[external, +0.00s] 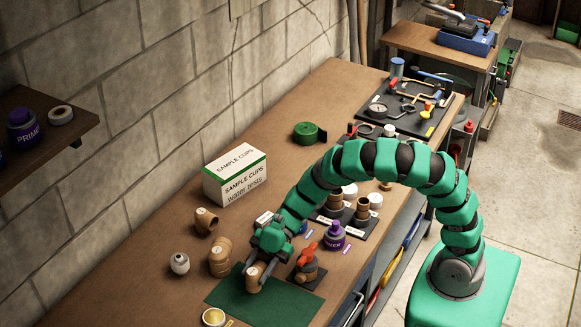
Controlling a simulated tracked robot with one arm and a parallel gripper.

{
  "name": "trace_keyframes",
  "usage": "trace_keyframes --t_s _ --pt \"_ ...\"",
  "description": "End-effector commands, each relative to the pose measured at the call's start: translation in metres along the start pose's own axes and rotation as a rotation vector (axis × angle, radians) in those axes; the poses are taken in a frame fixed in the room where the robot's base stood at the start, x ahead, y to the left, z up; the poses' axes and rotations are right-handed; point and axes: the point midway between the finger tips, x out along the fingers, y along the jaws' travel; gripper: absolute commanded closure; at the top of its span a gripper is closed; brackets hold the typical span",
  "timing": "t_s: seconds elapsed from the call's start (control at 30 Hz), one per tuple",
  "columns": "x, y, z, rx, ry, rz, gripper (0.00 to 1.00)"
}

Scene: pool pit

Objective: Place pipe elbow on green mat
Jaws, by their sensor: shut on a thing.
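The green mat (268,303) lies flat near the front edge of the bench. My gripper (261,268) points down at the mat's upper left part and is shut on a small tan pipe elbow (254,283). The elbow is over the mat; I cannot tell whether it touches it. My fingers and wrist hide part of the elbow and the mat's far edge.
Tan fittings (219,258) and (206,221) stand left of the mat, near a white jar (180,263). A red-handled valve (308,264) stands close to the right, with a purple bottle (334,236) beyond. A sample cups box (235,176) stands behind.

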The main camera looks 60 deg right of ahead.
Motion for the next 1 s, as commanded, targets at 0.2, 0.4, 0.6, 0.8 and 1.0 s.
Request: trace_keyframes --t_s 0.2,0.4,0.6,0.8,1.0 --pt "0.007 -0.003 0.017 0.003 0.0 -0.001 0.87" --pt "0.015 -0.006 0.036 0.0 -0.002 0.0 0.87" --pt "0.015 -0.006 0.036 -0.001 -0.002 0.001 0.87" --pt "0.016 -0.006 0.038 0.0 -0.002 0.0 0.48" --pt "0.016 -0.006 0.038 0.0 -0.002 0.001 0.4"
